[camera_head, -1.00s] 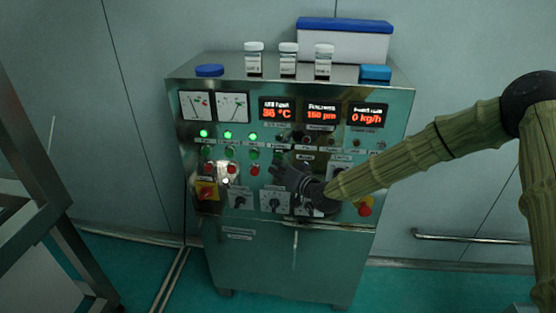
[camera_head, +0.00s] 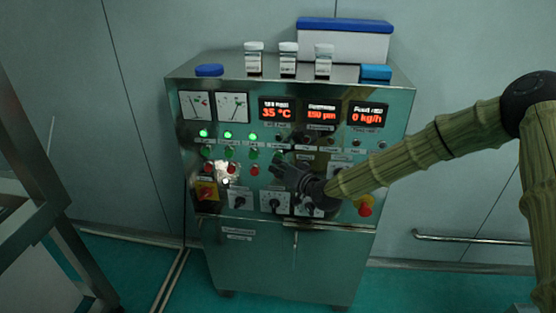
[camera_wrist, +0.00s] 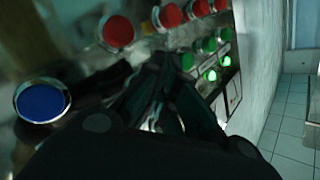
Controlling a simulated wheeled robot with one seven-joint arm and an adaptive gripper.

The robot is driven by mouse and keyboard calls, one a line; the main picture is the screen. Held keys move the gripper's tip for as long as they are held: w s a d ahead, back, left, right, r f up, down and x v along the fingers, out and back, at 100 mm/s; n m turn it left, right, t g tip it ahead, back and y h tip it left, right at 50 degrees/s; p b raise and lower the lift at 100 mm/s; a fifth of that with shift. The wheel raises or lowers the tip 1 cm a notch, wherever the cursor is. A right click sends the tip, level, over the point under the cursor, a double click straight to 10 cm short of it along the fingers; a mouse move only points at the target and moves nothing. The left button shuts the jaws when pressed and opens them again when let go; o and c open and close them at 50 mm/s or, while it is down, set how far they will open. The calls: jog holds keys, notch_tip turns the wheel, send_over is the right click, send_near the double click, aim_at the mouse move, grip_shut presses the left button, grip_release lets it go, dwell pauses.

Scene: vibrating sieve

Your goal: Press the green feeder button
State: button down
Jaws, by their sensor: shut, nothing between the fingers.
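Several green buttons (camera_head: 252,154) sit in a row on the cabinet's front panel, below three lit green lamps (camera_head: 228,134) and above red buttons (camera_head: 255,170). The labels are too small to tell which one is the feeder button. My gripper (camera_head: 275,167) is shut and empty, just right of the visible red buttons and close to the panel. I cannot tell whether it touches the panel. In the wrist view, green buttons (camera_wrist: 187,62) and red buttons (camera_wrist: 117,32) show beyond the dark fingers (camera_wrist: 158,78). My fingers and hand hide part of the panel.
A blue button (camera_wrist: 42,100) is at the left of the wrist view. Knobs (camera_head: 238,198) and a red emergency stop (camera_head: 365,209) are low on the panel. The feed display (camera_head: 367,115) reads 0 kg/h. Bottles (camera_head: 288,58) stand on top. A metal frame (camera_head: 40,210) is at left.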

jog(key=shift+w, duration=0.15)
dwell(0.5)
jog(key=shift+s, duration=0.9)
jog(key=s, duration=0.5)
jog(key=shift+a, duration=0.2)
dwell(0.7)
